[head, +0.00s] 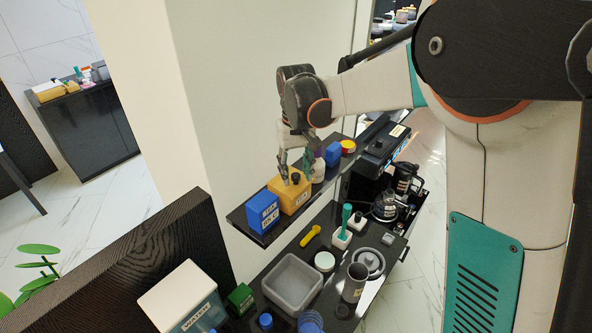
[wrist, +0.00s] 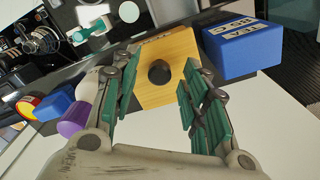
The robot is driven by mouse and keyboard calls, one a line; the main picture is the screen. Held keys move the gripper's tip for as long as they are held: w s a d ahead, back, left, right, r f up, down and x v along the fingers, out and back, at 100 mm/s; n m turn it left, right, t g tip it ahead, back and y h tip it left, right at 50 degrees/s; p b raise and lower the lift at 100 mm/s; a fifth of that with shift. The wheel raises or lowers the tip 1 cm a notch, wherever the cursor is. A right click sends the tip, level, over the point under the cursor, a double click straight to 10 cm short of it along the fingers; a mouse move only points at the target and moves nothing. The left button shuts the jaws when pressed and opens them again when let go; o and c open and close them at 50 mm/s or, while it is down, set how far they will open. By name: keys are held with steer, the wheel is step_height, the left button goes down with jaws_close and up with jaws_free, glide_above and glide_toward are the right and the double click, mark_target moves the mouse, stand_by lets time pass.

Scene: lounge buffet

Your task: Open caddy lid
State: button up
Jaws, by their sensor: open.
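The caddy (head: 289,201) is a yellow wooden box with a label on its front, standing on the narrow dark wall shelf. Its lid (wrist: 172,47) looks closed, with a round black knob (wrist: 159,73) on top. My gripper (head: 296,162) is above the caddy, pointing down, and partly hides its back. In the wrist view its green-padded fingers are spread wide, one on each side of the knob, with clear gaps and nothing held. I cannot tell how high the fingertips are above the lid.
A blue labelled box (head: 263,212) stands close beside the caddy on the left. A white bottle with a purple cap (head: 317,170) and a small blue box (head: 333,153) stand to the right. The counter below holds a grey bin (head: 292,284), cups and a coffee machine (head: 372,165).

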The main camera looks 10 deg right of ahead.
steer(key=shift+f, duration=0.15)
steer(key=shift+c, duration=0.2)
jaws_close()
steer(key=shift+w+a+r+g+h+b, duration=0.45)
steer(key=shift+w+a+r+g+h, duration=0.05)
steer(key=shift+g+h, duration=0.3)
steer(key=shift+w+a+r+g+h, duration=0.1)
steer(key=shift+w+r+g+h, duration=0.05)
steer(key=shift+r+g+h, duration=0.15)
